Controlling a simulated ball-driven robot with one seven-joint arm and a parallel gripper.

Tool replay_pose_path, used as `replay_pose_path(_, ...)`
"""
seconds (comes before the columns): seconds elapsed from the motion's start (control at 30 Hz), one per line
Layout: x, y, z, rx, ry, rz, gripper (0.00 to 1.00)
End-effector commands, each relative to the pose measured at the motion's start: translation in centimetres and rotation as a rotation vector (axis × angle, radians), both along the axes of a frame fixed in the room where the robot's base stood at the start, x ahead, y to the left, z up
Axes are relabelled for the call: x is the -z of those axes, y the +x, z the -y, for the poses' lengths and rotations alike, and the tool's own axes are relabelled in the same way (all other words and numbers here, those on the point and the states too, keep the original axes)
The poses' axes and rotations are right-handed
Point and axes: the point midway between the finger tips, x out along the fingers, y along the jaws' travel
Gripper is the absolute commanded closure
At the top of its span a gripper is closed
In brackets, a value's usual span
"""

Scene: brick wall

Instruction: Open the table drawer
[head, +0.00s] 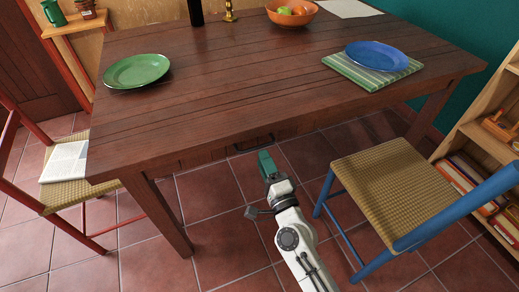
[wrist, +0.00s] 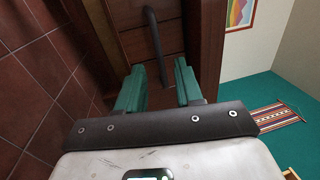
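The wooden table (head: 225,75) has a drawer under its near edge. The drawer's dark bar handle (head: 253,144) shows in the head view just above my gripper (head: 266,160). In the wrist view the drawer front (wrist: 138,47) and the dark handle (wrist: 156,45) lie ahead of my gripper (wrist: 158,88). The drawer looks shut against the table.
A blue chair (head: 395,185) with a woven seat stands right of my arm. A red chair (head: 75,190) with a paper on it stands at the left. The table leg (head: 160,215) is left of my arm. A bookshelf (head: 490,150) is at the far right. Tiled floor is open between leg and blue chair.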

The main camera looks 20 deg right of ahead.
Motion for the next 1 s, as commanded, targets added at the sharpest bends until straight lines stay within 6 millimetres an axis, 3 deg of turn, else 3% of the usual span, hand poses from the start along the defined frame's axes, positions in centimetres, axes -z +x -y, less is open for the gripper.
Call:
replay_pose_path(0.23, -0.7, 3.3, 0.0, -0.002, -0.001, 0.0, 0.64)
replay_pose_path(0.67, -0.7, 4.0, 0.0, -0.002, -0.001, -0.001, 0.65)
replay_pose_path(1.0, -0.7, 4.0, 0.0, -0.002, -0.001, -0.001, 0.98)
